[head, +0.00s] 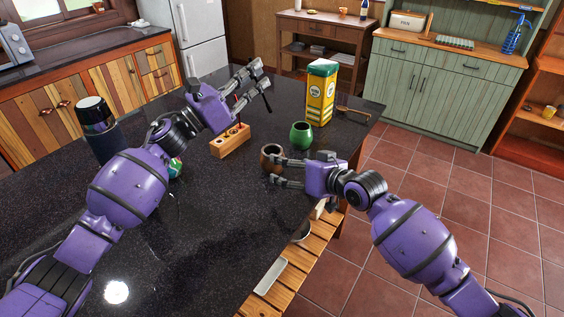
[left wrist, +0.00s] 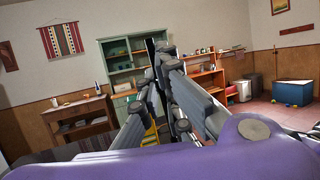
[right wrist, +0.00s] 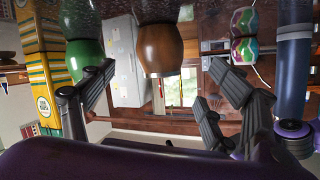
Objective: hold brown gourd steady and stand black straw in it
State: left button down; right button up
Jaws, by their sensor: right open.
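The brown gourd (head: 271,158) stands upright on the dark counter. It also shows in the right wrist view (right wrist: 160,48), which is upside down. My right gripper (head: 277,171) is open and empty, its fingers pointing at the gourd with the gourd just ahead of and between them. My left gripper (head: 264,78) is raised above the counter, beyond the small wooden holder. In the left wrist view its fingertips (left wrist: 162,58) come together on a thin dark bar, apparently the black straw (left wrist: 152,55).
A wooden holder (head: 231,144) and a green cup (head: 302,135) stand near the gourd. A yellow-green carton (head: 320,95) is behind. A dark bottle (head: 100,130) and a colourful cup (head: 175,167) are left. The counter's front left is clear; its right edge is close to the gourd.

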aim_at(268, 167)
jog(key=x, duration=1.1)
jog(key=shift+d+r, duration=0.1)
jog(key=shift+r, duration=0.05)
jog(key=c, duration=1.4)
pick_arm(q)
notch_tip(268, 167, down, 12)
jog(key=shift+f, duration=0.15)
jog(key=c, duration=1.9)
grip_release()
jog(key=shift+o, duration=0.2)
